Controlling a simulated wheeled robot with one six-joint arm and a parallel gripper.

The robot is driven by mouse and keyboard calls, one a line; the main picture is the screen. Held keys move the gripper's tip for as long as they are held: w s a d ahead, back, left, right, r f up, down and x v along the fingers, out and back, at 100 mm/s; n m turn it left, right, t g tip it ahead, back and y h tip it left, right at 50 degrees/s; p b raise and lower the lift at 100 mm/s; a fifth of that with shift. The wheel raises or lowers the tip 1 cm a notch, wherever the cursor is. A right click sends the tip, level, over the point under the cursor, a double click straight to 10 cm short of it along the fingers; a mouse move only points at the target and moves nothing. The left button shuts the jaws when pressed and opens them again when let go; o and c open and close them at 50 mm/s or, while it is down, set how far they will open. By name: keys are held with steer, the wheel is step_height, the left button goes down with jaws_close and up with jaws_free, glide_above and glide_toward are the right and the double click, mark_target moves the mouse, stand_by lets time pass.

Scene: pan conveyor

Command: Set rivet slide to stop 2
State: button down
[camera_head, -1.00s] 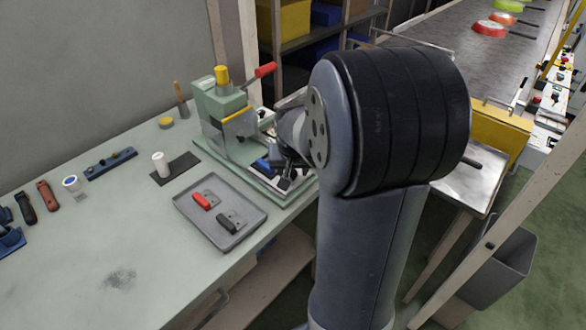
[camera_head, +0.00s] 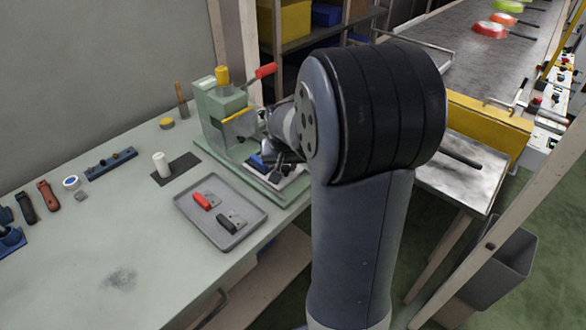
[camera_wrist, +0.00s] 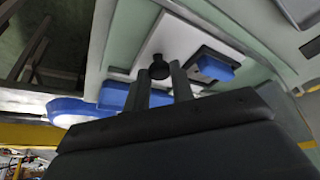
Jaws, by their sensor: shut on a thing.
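My gripper (camera_wrist: 159,82) is shut on a black knob (camera_wrist: 159,65) that stands on a white plate (camera_wrist: 187,38) in the wrist view. I take the knob to be the rivet slide's handle. In the head view my gripper (camera_head: 277,155) is low at the right side of the green press (camera_head: 224,104), over its base, and my arm hides much of it. A blue block (camera_wrist: 215,68) on a dark mount lies right of the knob in the wrist view. No stop marks or numbers can be read, so the slide's position is unclear.
The press has a red-handled lever (camera_head: 265,70) and a yellow cap (camera_head: 222,76). A grey tray (camera_head: 222,240) with a red-handled and a black-handled part lies in front. A white cylinder (camera_head: 161,164) stands on a dark mat.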

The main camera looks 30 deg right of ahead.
steer(key=w+a, duration=0.1)
steer(key=w, duration=0.2)
steer(key=w+a, duration=0.1)
steer(key=w, duration=0.2)
steer(key=w+a, duration=0.1)
steer(key=w, duration=0.2)
steer(key=shift+w+a+p, duration=0.25)
steer(key=shift+w+p, duration=0.05)
steer(key=shift+p, duration=0.1)
steer(key=c, duration=1.2)
jaws_free()
steer(key=v, duration=1.1)
steer(key=shift+f, duration=0.1)
steer(key=shift+c, duration=0.4)
